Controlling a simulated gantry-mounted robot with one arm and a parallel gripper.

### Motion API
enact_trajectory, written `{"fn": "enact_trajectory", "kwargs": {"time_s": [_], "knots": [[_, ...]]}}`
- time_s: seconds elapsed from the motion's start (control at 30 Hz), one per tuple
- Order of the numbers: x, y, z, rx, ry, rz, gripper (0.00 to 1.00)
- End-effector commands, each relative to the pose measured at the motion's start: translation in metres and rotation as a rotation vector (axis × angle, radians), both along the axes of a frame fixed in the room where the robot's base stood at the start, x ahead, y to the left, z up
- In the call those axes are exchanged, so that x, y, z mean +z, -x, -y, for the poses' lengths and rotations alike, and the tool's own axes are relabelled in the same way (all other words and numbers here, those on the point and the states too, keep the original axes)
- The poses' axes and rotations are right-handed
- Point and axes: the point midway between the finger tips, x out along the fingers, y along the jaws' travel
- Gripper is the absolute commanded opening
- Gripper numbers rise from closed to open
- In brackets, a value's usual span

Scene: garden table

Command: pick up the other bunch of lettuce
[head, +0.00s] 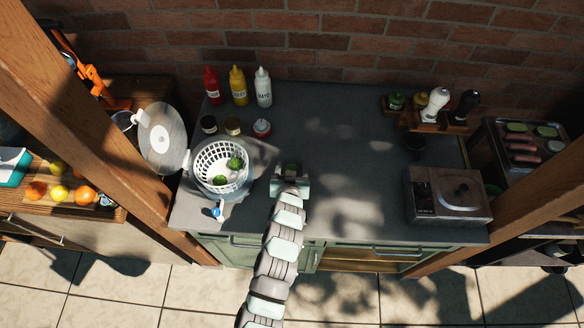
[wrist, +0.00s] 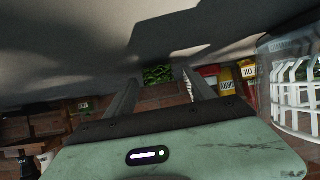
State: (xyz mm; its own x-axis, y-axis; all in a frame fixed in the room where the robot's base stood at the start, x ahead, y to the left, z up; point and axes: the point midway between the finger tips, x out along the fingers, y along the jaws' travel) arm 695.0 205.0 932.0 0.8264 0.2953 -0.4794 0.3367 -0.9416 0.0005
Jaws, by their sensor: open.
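A small bunch of green lettuce (wrist: 157,74) lies on the grey counter, in line with the gap between my fingertips in the wrist view. In the head view only a little of this lettuce (head: 292,168) shows at my gripper's far end. My gripper (head: 290,174) is low over the counter, open, with its two fingers apart (wrist: 160,79). I cannot tell whether the lettuce is fully between the fingers. Two more green pieces, an upper one (head: 236,163) and a lower one (head: 220,181), lie in the white basket (head: 207,158) to the left.
The basket sits in a clear bowl (head: 207,189), its lid (head: 160,138) leaning at the left. Sauce bottles (head: 237,87) and small jars (head: 262,128) stand behind. A metal-lidded box (head: 448,194) stands right. The counter (head: 340,130) is clear between.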

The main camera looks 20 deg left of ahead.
Motion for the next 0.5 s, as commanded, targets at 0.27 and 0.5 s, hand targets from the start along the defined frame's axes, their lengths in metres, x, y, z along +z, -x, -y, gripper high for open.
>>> {"fn": "enact_trajectory", "kwargs": {"time_s": [0.27, 0.5], "knots": [[-0.0037, -0.0064, -0.0025, 0.001, 0.0, 0.0, 0.63], [-0.0036, -0.0062, -0.0024, 0.0, 0.0, 0.0, 0.47]]}}
